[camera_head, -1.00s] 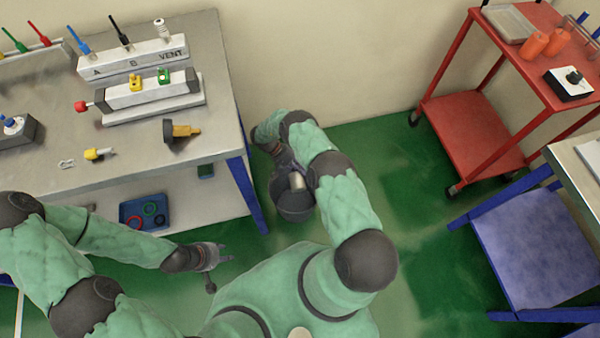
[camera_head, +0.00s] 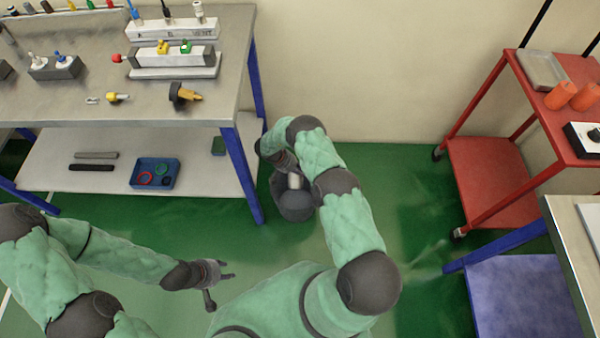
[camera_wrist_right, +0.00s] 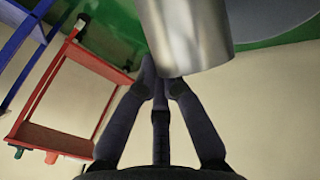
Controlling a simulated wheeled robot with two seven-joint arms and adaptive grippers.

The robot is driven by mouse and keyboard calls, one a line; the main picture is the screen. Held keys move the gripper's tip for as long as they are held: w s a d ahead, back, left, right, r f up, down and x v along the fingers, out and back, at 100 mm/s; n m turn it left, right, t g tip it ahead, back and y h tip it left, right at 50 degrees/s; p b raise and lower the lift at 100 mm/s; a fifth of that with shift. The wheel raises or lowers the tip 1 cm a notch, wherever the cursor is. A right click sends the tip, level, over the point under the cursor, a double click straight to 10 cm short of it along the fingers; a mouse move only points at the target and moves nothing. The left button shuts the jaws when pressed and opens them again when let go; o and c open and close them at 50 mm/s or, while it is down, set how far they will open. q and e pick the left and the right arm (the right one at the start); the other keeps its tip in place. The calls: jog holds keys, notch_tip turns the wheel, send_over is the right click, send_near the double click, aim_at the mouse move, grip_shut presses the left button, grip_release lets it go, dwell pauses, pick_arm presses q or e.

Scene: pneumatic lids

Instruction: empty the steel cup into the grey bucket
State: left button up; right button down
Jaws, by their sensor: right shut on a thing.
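The steel cup (camera_head: 294,181) shows as a small bright shape in the head view and as a large shiny cylinder (camera_wrist_right: 188,35) at the top of the right wrist view. My right gripper (camera_wrist_right: 162,88) is shut on it. The grey bucket (camera_head: 294,207) stands on the green floor, right of the workbench, and part of it shows in the wrist view (camera_wrist_right: 265,18). In the head view the cup overlaps the bucket's opening; its height above it and its contents cannot be seen. My left gripper (camera_head: 226,272) is open and empty, left of my body.
The workbench (camera_head: 60,107) stands left of the bucket, its blue leg (camera_head: 243,180) close by. A blue tray (camera_head: 141,176) with rings lies on its lower shelf. A red cart (camera_head: 487,165) and a blue-legged table (camera_head: 522,285) stand at right. Green floor between is clear.

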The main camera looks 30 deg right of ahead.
jog(key=t, duration=0.1)
jog(key=r+t+h, duration=0.1)
jog(key=r+m+t+h, duration=0.1)
jog(key=shift+s+a+r, duration=0.2)
jog(key=shift+s+a, duration=0.05)
jog(key=shift+s, duration=0.15)
jog(key=shift+r+t+h, duration=0.25)
jog(key=shift+t+h, duration=0.05)
jog(key=shift+t, duration=0.1)
jog(key=shift+r+m+t+h+p, duration=0.4)
jog(key=shift+r+m+t, duration=0.1)
jog(key=shift+s+a+r+m+t+h+b, duration=0.15)
jog(key=shift+r+m+t+h+b, duration=0.35)
jog(key=shift+r+t+h, duration=0.6)
jog(key=shift+r+m+t+h, duration=0.3)
jog(key=shift+r+m+t, duration=0.05)
jog(key=shift+m+t, duration=0.05)
